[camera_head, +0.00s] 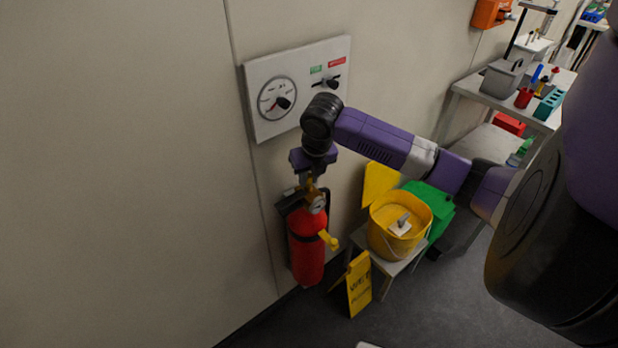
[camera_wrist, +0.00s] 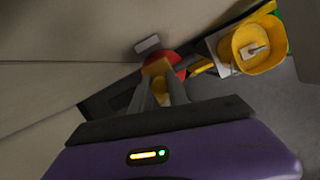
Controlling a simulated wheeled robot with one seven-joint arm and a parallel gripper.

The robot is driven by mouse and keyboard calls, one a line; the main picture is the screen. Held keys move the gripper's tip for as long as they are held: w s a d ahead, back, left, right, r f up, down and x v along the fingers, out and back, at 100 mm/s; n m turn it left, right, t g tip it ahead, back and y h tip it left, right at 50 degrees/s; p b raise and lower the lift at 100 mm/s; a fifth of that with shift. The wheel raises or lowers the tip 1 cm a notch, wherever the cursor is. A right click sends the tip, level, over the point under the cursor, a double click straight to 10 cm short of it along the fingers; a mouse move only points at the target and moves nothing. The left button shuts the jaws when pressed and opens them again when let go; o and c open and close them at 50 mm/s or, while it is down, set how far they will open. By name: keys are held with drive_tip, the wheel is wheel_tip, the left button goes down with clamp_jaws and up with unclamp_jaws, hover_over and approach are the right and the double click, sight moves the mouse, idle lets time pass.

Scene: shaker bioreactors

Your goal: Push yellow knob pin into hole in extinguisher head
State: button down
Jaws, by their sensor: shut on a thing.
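The red fire extinguisher (camera_head: 306,247) stands upright against the wall, with a round gauge (camera_head: 317,204) at its head. My gripper (camera_head: 313,184) points down at the extinguisher head from above. It is shut on a small yellow-orange piece, which looks like the yellow knob pin (camera_wrist: 160,88), between the fingers (camera_wrist: 160,82). The red top of the extinguisher (camera_wrist: 175,62) shows just beyond the fingertips in the wrist view. The hole and the pin's tip are hidden, so I cannot tell whether the pin is in the hole. A yellow piece (camera_head: 328,240) sticks out at the extinguisher's right side.
A wall panel (camera_head: 297,85) with a dial and switch is close behind my wrist. A yellow bucket (camera_head: 399,225) on a small stand (camera_head: 388,265), a yellow wet-floor sign (camera_head: 359,284) and a green container (camera_head: 430,205) stand to the right. A cluttered table (camera_head: 490,98) is farther back.

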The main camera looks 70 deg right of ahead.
drive_tip(key=shift+s+a+f+b, duration=0.15)
drive_tip(key=shift+f+b, duration=0.15)
drive_tip(key=shift+f, duration=0.35)
drive_tip(key=shift+w+a+f+b, duration=0.1)
drive_tip(key=shift+f+b, duration=0.15)
drive_tip(key=shift+f, duration=0.35)
drive_tip(key=shift+r, duration=0.25)
drive_tip(key=shift+r+p, duration=0.35)
drive_tip(key=shift+p, duration=0.05)
drive_tip(key=shift+d+r, duration=0.1)
drive_tip(key=shift+r, duration=0.1)
drive_tip(key=shift+r+p, duration=0.45)
drive_tip(key=shift+r, duration=0.05)
drive_tip(key=shift+d+r, duration=0.1)
drive_tip(key=shift+r+p, duration=0.45)
drive_tip(key=shift+r, duration=0.3)
drive_tip(key=shift+r, duration=0.1)
drive_tip(key=shift+r+p, duration=0.35)
drive_tip(key=shift+r, duration=0.15)
